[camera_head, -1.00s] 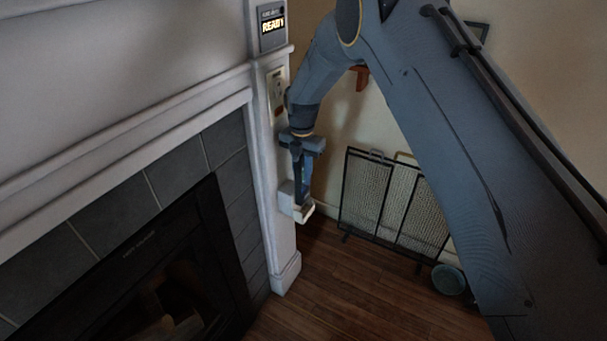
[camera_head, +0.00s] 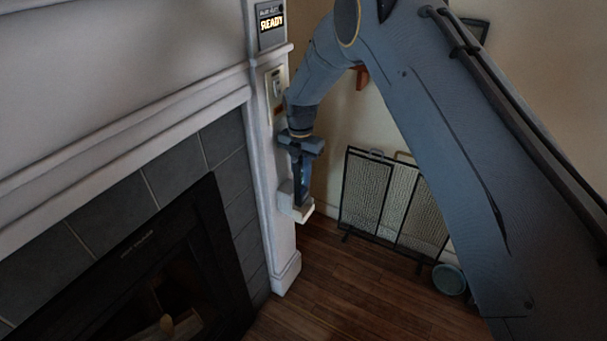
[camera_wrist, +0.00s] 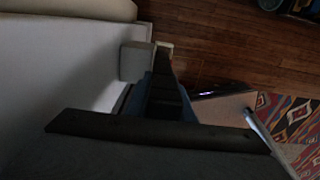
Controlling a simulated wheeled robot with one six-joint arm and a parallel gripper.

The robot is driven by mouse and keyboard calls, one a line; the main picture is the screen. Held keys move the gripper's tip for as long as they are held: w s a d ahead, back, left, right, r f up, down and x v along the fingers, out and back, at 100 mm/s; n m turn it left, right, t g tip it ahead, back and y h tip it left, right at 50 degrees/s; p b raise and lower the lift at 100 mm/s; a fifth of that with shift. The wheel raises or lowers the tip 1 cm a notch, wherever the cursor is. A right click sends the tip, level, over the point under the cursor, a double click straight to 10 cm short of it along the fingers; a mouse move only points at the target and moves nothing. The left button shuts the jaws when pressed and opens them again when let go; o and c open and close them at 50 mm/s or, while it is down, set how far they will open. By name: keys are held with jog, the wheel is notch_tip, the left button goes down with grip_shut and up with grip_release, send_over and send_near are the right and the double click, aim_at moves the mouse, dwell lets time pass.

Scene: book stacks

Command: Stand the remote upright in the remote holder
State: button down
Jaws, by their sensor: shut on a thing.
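The pale remote holder (camera_head: 290,207) is a small box fixed low on the white fireplace pillar. In the wrist view it shows as a light block (camera_wrist: 135,62) beside the fingers. My gripper (camera_head: 301,195) points down at the holder and is shut on a slim dark piece, which I take to be the remote (camera_wrist: 166,88). The fingers and remote overlap the holder in both views. The remote's lower end is hidden, so I cannot tell whether it is inside the holder or just above it.
The white pillar (camera_head: 277,245) stands close left of my gripper, with a wall plate (camera_head: 276,88) and a READY display (camera_head: 271,24) above. A black-framed fire screen (camera_head: 392,203) and a round bluish object (camera_head: 449,279) stand to the right. The wood floor (camera_head: 330,285) is clear in front.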

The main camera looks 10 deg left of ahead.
aim_at(301, 162)
jog(key=shift+f+b, duration=0.65)
jog(key=shift+f, duration=0.7)
jog(key=c, duration=1.5)
grip_release()
notch_tip(301, 162, up, 8)
jog(key=shift+s+r+b, duration=0.1)
jog(key=shift+b, duration=0.45)
jog(key=r+p, duration=0.2)
jog(key=s+r+p, duration=0.1)
jog(key=r+p, duration=0.3)
jog(key=shift+s+d+r, duration=0.1)
jog(key=shift+s+r, duration=0.1)
jog(key=shift+s, duration=0.2)
jog(key=shift+s+r+p, duration=0.25)
jog(key=shift+r+p, duration=0.45)
jog(key=shift+p, duration=0.1)
jog(key=shift+s+r+p, duration=0.25)
jog(key=shift+r+p, duration=0.45)
jog(key=shift+p, duration=0.1)
jog(key=shift+r+p, duration=0.25)
jog(key=shift+p, duration=0.15)
